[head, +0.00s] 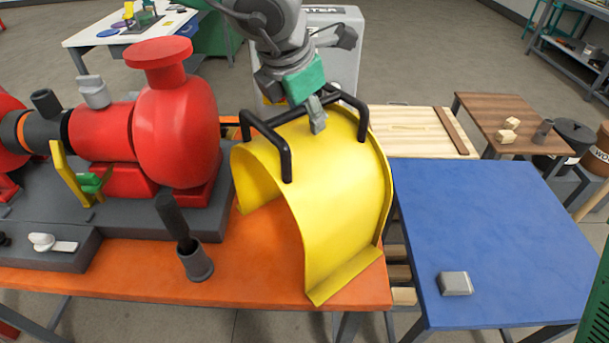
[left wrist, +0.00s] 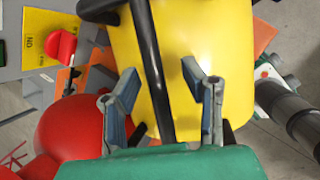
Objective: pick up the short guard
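The short guard appears as a yellow curved cover (head: 345,190) with two black handles (head: 268,140) on top. It stands at the right end of the orange bench (head: 250,265), beside the red pump (head: 178,125). My left gripper (head: 318,112) is over the top of the guard, close to the farther right handle. In the left wrist view, the open fingers (left wrist: 160,72) are on either side of a black handle bar (left wrist: 150,60), with the yellow guard (left wrist: 185,35) behind. I cannot tell whether a finger touches the bar. My right gripper is not in view.
A blue table (head: 490,225) with a small grey block (head: 455,284) stands to the right, mostly clear. A dark socket with a rod (head: 195,262) stands on the bench front. A pale wooden surface (head: 415,130) and a brown table (head: 500,105) lie behind.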

